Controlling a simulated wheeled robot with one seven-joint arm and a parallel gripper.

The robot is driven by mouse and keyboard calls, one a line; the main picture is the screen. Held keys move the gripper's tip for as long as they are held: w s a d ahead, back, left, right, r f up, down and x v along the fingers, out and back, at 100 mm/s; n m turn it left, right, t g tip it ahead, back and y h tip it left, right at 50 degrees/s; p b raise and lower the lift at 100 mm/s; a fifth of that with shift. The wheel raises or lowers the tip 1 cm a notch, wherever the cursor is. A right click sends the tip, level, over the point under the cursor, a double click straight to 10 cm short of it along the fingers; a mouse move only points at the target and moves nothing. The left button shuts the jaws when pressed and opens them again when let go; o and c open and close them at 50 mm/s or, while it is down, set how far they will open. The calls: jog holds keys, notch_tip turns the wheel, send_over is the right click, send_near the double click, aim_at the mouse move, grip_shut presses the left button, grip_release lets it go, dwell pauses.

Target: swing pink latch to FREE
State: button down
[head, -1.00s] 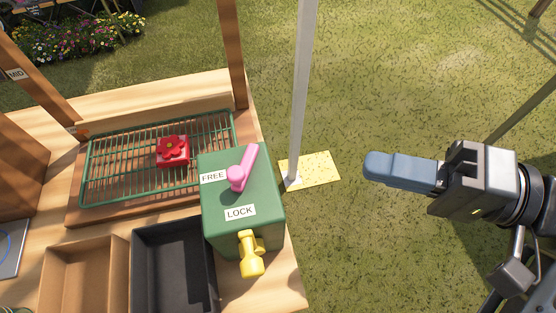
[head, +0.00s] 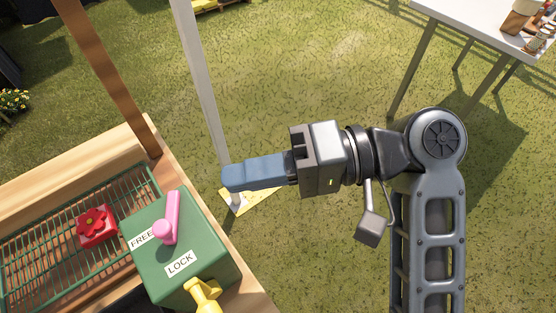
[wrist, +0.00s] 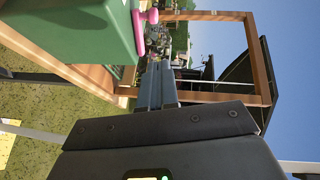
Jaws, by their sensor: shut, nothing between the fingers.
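The pink latch (head: 171,218) is a short lever on top of the green box (head: 190,262). Its round pivot is at the lower end, and its arm points up and slightly right in the head view. The FREE label (head: 143,238) is left of the pivot and the LOCK label (head: 181,263) is below it. My gripper (head: 226,180) has blue fingers, shut and empty, to the right of and above the latch in the head view, apart from it. In the wrist view the fingers (wrist: 154,60) point toward the pink latch (wrist: 138,30) beside the green box.
A yellow knob (head: 204,294) sticks out from the box's front. A red block with a flower (head: 95,228) sits on the green rack (head: 50,250) to the left. A pale post (head: 199,85) stands behind my gripper. A white table (head: 490,25) is at upper right. Grass lies between.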

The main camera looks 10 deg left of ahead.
aim_at(168, 212)
jog(key=shift+s+a+f+p, duration=0.15)
jog(key=shift+s+a+f, duration=0.05)
jog(key=shift+s+a, duration=0.65)
jog(key=shift+s+a+f+p, duration=0.15)
jog(key=shift+s+a+f, duration=0.1)
jog(key=shift+s+a, duration=0.5)
jog(key=shift+s+a+f+p, duration=0.15)
jog(key=shift+s+a+f, duration=0.05)
jog(key=shift+s+a, duration=0.65)
